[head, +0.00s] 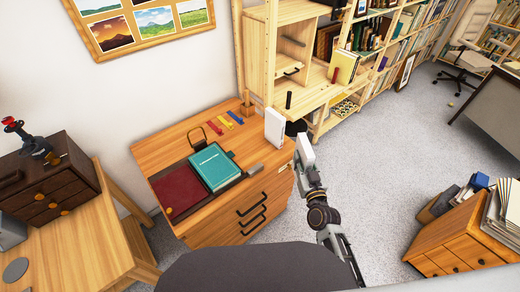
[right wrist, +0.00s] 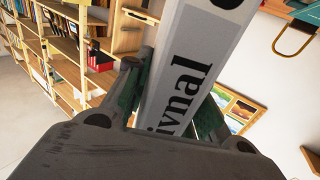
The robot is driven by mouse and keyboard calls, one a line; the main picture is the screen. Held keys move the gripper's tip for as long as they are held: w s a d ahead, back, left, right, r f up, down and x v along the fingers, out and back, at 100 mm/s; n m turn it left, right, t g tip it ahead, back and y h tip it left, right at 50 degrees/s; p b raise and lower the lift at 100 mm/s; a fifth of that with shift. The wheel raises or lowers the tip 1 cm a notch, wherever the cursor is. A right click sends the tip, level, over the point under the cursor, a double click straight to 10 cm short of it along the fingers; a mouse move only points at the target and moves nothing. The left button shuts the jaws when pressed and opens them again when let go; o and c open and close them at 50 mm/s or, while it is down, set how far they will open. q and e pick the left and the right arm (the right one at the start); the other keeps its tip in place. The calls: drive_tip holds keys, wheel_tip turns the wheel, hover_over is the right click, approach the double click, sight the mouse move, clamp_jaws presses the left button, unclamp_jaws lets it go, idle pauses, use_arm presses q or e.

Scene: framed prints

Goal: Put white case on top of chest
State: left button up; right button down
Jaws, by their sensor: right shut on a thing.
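The white case (head: 274,128) stands upright at the right back edge of the wooden chest of drawers (head: 172,155). I cannot tell whether it touches the top. My right gripper (head: 291,133) reaches it from the right and is shut on it. In the right wrist view, the case (right wrist: 192,70) with dark lettering sits between the two fingers (right wrist: 168,105). A small dark brown chest with drawers (head: 60,180) stands on the desk at the left. My left gripper is not in view.
A teal book (head: 212,165), a dark red folder (head: 178,190) and red, yellow and blue strips (head: 226,123) lie on the chest of drawers. A wooden shelf unit (head: 285,45) stands behind. Framed prints (head: 140,22) hang on the wall.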

use_arm(q)
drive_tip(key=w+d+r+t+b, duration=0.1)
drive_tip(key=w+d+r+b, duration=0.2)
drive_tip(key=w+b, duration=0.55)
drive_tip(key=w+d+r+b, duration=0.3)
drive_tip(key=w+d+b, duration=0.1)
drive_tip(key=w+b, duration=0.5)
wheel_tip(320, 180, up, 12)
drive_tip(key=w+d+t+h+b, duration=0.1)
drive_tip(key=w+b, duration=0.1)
drive_tip(key=b, duration=0.8)
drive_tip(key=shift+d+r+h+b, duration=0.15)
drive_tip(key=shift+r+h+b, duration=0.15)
drive_tip(key=shift+b, duration=0.1)
use_arm(e)
drive_tip(key=w+a+n+g+y, duration=0.3)
drive_tip(key=w+a+n+y, duration=0.3)
drive_tip(key=w+a, duration=1.3)
drive_tip(key=shift+w+r+y, duration=0.2)
drive_tip(key=shift+w+y, duration=1.3)
drive_tip(key=shift+w, duration=0.25)
drive_tip(key=shift+a, duration=0.1)
